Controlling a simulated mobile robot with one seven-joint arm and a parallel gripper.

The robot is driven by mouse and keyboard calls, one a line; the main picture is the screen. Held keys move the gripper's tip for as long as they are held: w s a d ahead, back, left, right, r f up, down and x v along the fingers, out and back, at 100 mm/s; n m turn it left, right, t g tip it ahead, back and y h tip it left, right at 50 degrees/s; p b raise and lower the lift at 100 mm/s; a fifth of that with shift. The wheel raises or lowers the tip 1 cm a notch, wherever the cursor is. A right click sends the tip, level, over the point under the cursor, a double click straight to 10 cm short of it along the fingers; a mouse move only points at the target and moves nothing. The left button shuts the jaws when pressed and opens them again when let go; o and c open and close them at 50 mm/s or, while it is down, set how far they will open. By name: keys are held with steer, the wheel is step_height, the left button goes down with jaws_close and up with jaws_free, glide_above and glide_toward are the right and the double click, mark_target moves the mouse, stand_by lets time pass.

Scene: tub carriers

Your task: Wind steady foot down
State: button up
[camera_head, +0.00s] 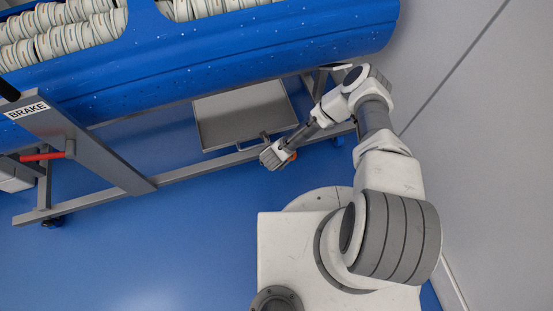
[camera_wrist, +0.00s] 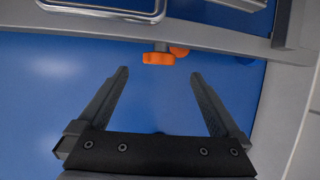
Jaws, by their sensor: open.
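An orange knob (camera_wrist: 158,58) sits on a short grey stem just below the carrier's grey lower rail (camera_wrist: 200,38) in the wrist view. A second orange piece (camera_wrist: 180,51) shows behind it to the right. My gripper (camera_wrist: 159,73) is open, with its two dark fingers apart. The knob lies ahead of the fingertips, roughly centred between them, and nothing is held. In the head view my gripper (camera_head: 272,154) is low by the rail, and a bit of orange (camera_head: 292,157) shows beside it. The foot's lower end is hidden or too small to make out.
A blue tub (camera_head: 250,50) holding stacked crockery is above. A metal tray (camera_head: 206,125) hangs behind the rail. At left are a post labelled BRAKE (camera_head: 27,110) and a red lever (camera_head: 42,156). A grey wall (camera_head: 480,150) stands close at right. Blue floor is clear at left front.

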steer(key=b+x, duration=0.3)
steer(key=x, duration=0.4)
steer(key=shift+f, duration=0.35)
steer(key=c, duration=1.3)
steer(key=shift+c, duration=0.2)
steer(key=shift+a, duration=0.15)
